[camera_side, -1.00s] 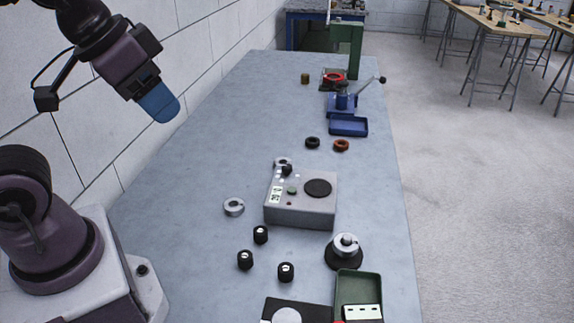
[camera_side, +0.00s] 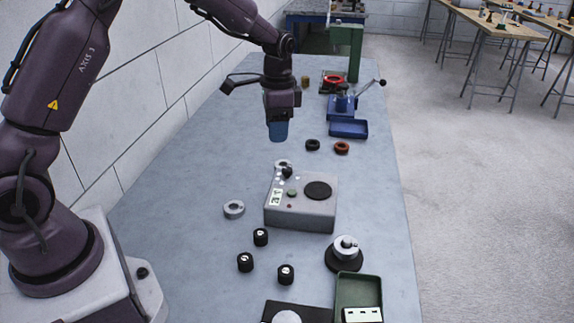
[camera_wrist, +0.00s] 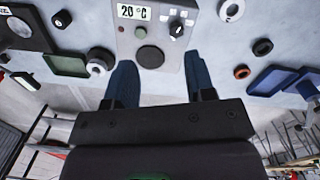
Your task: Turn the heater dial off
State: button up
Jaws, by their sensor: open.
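The heater is a grey box (camera_side: 300,213) in the middle of the bench, with a round black plate on top. It also shows in the wrist view (camera_wrist: 150,31). Its black dial (camera_side: 287,172) is at the far left corner of the top; in the wrist view the dial (camera_wrist: 177,28) has a white mark. The display (camera_wrist: 132,12) reads 20 °C. A green button and a small red spot are on the top. My gripper (camera_side: 278,132) points down above the bench, beyond and above the dial. Its blue fingers (camera_wrist: 160,82) are apart, with nothing between them.
A grey ring (camera_side: 234,208) and several black knobs (camera_side: 261,236) lie left and in front of the heater. A black base with a silver knob (camera_side: 345,250) and a green tray (camera_side: 358,290) stand at front right. A blue tray (camera_side: 348,128) is farther back.

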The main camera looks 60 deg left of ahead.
aim_at(287, 168)
jog(key=w+f+m, duration=0.1)
jog(key=f, duration=0.3)
jog(key=w+f+m, duration=0.1)
jog(key=f, duration=0.3)
jog(key=w+f+m, duration=0.1)
jog(key=f, duration=0.3)
jog(key=shift+a+m+t, duration=0.3)
jog(key=shift+c, duration=0.3)
grip_shut()
